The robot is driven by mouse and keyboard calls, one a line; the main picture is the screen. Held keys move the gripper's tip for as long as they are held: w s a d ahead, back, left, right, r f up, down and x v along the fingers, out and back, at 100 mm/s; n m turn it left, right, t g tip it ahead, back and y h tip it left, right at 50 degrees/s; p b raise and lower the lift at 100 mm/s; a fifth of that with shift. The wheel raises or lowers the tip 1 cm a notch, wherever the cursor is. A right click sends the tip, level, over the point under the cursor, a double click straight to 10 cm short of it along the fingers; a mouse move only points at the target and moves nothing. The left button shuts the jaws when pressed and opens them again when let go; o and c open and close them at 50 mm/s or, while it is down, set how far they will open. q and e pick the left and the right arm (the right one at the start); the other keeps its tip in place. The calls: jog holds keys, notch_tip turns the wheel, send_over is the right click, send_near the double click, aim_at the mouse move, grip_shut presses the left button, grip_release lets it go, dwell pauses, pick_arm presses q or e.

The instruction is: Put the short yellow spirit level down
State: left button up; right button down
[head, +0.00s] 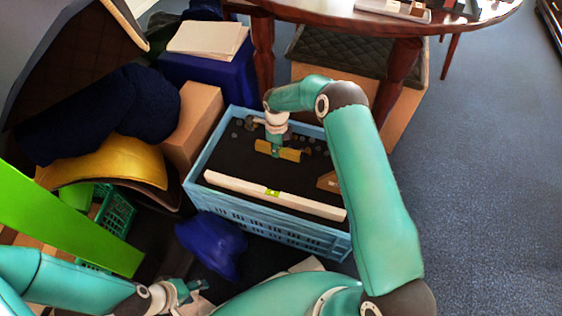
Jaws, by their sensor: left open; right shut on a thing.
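The short yellow spirit level (291,154) is in the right gripper (276,152), over the back part of the blue crate (205,157). The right gripper is shut on it from above and hides part of its middle. The level lies roughly flat; I cannot tell whether it touches the dark surface inside the crate. My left gripper (193,289) is open at the bottom of the view, in front of the crate and near a dark blue item (212,243). Its fingertips are small and partly unclear.
A long white bar with a green middle (235,186) lies along the crate's front. A small brown block (328,181) is at its right. Small dark round items line the back. A wooden table (330,15) stands behind; yellow and dark saddle-like pieces (110,160) are piled left. Carpet is clear right.

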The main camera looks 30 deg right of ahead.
aim_at(278, 165)
notch_tip(278, 165, down, 7)
jog(key=shift+f+b, duration=0.2)
jog(key=shift+b, duration=0.7)
jog(key=c, duration=1.5)
grip_release()
jog(key=shift+f, duration=0.1)
jog(key=o, duration=0.5)
jog(key=shift+r, duration=0.2)
